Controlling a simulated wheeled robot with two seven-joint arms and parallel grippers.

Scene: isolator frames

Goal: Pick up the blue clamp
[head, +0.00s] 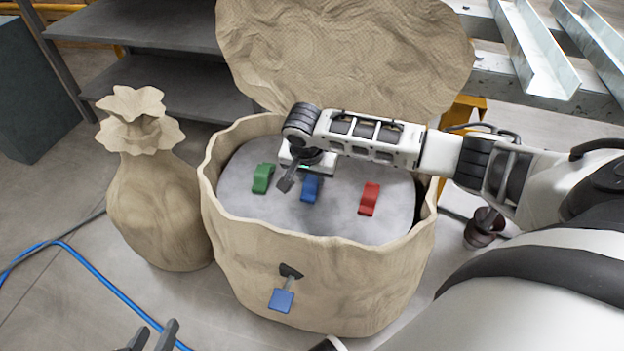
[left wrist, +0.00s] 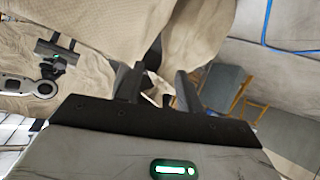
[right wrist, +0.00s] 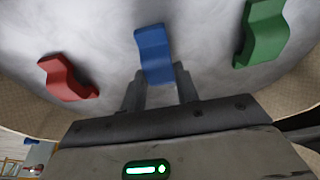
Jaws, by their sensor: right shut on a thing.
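The blue clamp (head: 310,189) is on the grey surface (head: 335,213) inside the large beige sack-like container, between a green clamp (head: 263,178) and a red clamp (head: 369,199). My right gripper (head: 299,185) reaches down from above and is shut on the blue clamp. In the right wrist view the blue clamp (right wrist: 153,55) stands between the fingers; its lower end is hidden by the gripper. I cannot tell whether it touches the surface. My left gripper (head: 151,337) is low at the front, outside the container, with its fingers apart and empty; they also show in the left wrist view (left wrist: 158,85).
The container's rim (head: 215,200) surrounds the clamps, and its lid (head: 350,55) stands open behind. A blue tag (head: 281,300) hangs on its front. A tied sack (head: 150,190) stands to the left, with a blue cable (head: 95,285) on the floor.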

